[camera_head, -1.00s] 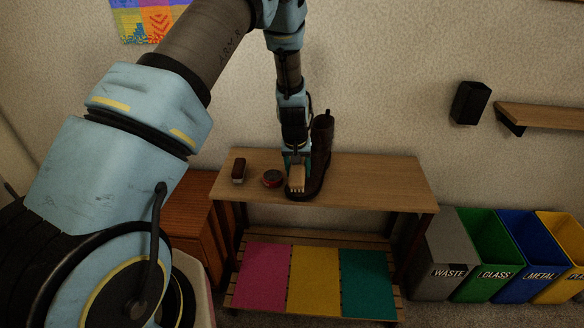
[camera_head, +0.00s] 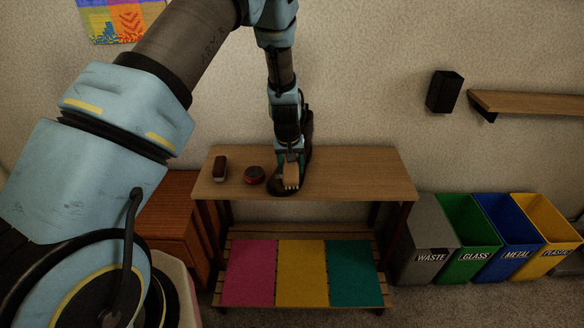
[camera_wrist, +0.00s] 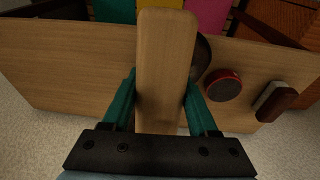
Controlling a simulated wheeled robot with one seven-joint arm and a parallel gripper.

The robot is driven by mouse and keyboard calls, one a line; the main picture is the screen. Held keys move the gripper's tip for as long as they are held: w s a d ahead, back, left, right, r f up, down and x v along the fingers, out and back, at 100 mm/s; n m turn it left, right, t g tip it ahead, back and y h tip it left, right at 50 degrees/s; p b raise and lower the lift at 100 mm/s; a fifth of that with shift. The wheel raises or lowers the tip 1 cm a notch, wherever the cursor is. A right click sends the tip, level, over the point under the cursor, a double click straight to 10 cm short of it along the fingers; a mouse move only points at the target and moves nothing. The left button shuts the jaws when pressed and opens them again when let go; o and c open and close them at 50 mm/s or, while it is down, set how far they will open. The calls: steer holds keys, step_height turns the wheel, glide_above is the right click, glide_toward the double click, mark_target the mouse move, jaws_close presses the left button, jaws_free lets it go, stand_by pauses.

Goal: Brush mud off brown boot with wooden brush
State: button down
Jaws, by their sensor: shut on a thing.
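A dark brown boot (camera_head: 307,127) stands on the wooden table, its shaft at the back and its toe toward me. My arm hides much of it in the head view. My gripper (camera_head: 290,156) is shut on the wooden brush (camera_head: 291,174), whose pale bristles point down over the toe area. In the wrist view the brush's long wooden back (camera_wrist: 165,65) fills the middle between the teal fingers of my gripper (camera_wrist: 161,85). A dark bit of the boot (camera_wrist: 201,57) shows beside the brush. I cannot tell whether the bristles touch the boot, and no mud is discernible.
On the table (camera_head: 365,175) left of the boot are a round red-and-black tin (camera_head: 254,175) and a small dark brush (camera_head: 220,168). The table's right side is clear. Several labelled bins (camera_head: 430,240) stand at right. A slatted lower shelf holds coloured mats (camera_head: 302,272).

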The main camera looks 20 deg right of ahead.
steer(key=shift+w+a+f+b, duration=0.15)
steer(key=shift+w+a+b, duration=0.55)
steer(key=shift+w+a, duration=1.8)
steer(key=shift+s+d+f+p, duration=0.2)
steer(key=shift+s+d+p, duration=0.2)
steer(key=shift+s+d, duration=2.45)
steer(key=shift+w+a+f+b, duration=0.2)
steer(key=shift+w+a+b, duration=0.55)
steer(key=shift+w+a, duration=2.1)
step_height(320, 180, up, 6)
steer(key=s+p, duration=0.1)
steer(key=p, duration=0.3)
steer(key=shift+a, duration=0.45)
steer(key=r, duration=0.1)
steer(key=r+p, duration=0.1)
steer(key=shift+s+a+r+p, duration=0.2)
steer(key=shift+s+r+p, duration=0.05)
steer(key=shift+r+p, duration=0.15)
